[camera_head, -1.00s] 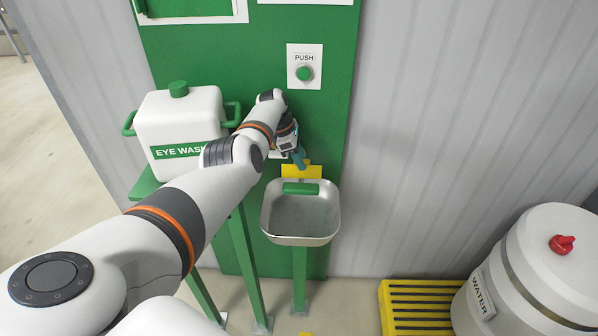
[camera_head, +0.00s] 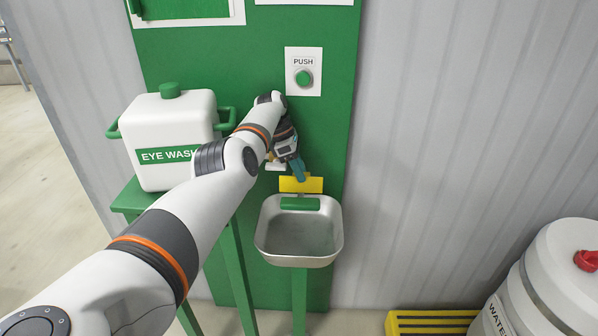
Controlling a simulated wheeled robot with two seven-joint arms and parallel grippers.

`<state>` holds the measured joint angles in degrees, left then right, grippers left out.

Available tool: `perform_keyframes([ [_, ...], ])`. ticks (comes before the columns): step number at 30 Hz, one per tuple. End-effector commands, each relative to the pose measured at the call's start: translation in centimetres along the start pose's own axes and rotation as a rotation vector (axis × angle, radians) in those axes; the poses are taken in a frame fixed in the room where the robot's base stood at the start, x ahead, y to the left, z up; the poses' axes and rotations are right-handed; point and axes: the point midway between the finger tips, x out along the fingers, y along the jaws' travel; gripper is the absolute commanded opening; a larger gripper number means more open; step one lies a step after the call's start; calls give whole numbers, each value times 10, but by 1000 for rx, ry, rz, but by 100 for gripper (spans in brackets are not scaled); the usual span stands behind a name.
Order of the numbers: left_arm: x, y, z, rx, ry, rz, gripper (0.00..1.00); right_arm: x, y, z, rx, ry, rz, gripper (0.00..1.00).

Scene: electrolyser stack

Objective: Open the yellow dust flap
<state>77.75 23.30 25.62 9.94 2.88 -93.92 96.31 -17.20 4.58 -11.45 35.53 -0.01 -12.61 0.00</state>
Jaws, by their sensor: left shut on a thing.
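The yellow dust flap (camera_head: 311,185) is a small yellow plate just above the back rim of the metal basin (camera_head: 298,235). My left gripper (camera_head: 299,175) reaches down to it from the upper left. Its teal fingers are shut at the flap's upper edge, in front of part of the plate. The exact grip on the flap is small in this view. My right gripper is not in view.
A green bar (camera_head: 300,204) lies at the basin's back edge. A white eye wash tank (camera_head: 176,138) stands left of my arm. A green PUSH button (camera_head: 303,78) is on the panel above. A water barrel (camera_head: 545,285) and yellow grating (camera_head: 430,322) are at lower right.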

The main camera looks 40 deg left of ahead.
Motion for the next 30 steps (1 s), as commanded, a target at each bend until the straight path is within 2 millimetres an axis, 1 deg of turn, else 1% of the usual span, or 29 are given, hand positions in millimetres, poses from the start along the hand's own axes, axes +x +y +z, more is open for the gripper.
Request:
perform_keyframes([
  [5, 0, 0, -2, 3, 2, 0, 9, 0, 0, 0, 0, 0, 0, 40],
  [6, 0, 0, -2, 3, 2, 0, 37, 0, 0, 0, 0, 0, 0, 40],
  [8, 0, 0, -1, 2, 1, 1, 47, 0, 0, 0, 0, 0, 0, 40],
  [9, 0, 0, -1, 2, 1, 1, 49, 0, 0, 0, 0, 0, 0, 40],
  [16, 0, 0, 0, 1, -1, 2, 49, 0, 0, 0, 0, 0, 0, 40],
  [19, -5, 1, -2, 1, -1, 1, 49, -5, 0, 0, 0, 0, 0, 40],
  [22, -18, 3, -8, 2, -1, 1, 49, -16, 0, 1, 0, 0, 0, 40],
  [24, -31, 5, -14, 3, -2, 0, 49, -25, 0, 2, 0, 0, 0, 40],
  [25, -34, 5, -15, 3, -1, -1, 49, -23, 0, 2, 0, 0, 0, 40],
  [28, -52, 8, -23, 2, -1, -2, 49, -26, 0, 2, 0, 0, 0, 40],
  [30, -62, 9, -28, 3, 0, -2, 49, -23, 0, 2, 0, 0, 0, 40],
])
